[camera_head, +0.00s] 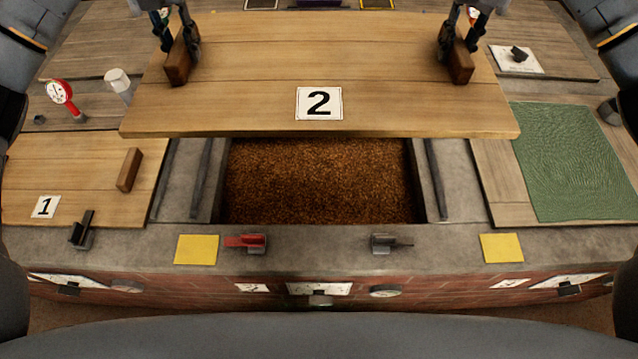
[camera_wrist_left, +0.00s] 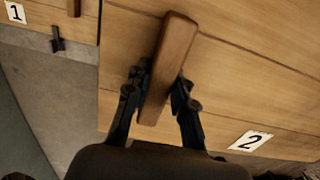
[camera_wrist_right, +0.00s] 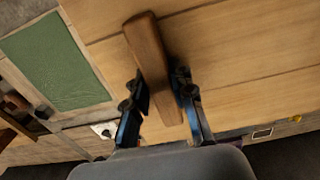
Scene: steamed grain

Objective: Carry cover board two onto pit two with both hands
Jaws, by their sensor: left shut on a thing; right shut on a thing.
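Cover board two (camera_head: 240,105) is a wide wooden board with a white label marked 2 (camera_head: 319,103). It hangs level above the far part of the open pit (camera_head: 318,180), whose brown grain shows in front of the board's near edge. My left gripper (camera_head: 181,58) is shut on the board's left wooden handle (camera_wrist_left: 168,68). My right gripper (camera_head: 458,58) is shut on its right wooden handle (camera_wrist_right: 150,68). The board hides the pit's far side.
Cover board one (camera_head: 85,180) lies at the left with its handle. A green mat (camera_head: 570,160) lies at the right. A red gauge (camera_head: 62,93) and a white cup (camera_head: 117,80) stand left. A red-handled latch (camera_head: 246,242), a grey latch (camera_head: 391,243) and yellow squares (camera_head: 196,249) sit on the front ledge.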

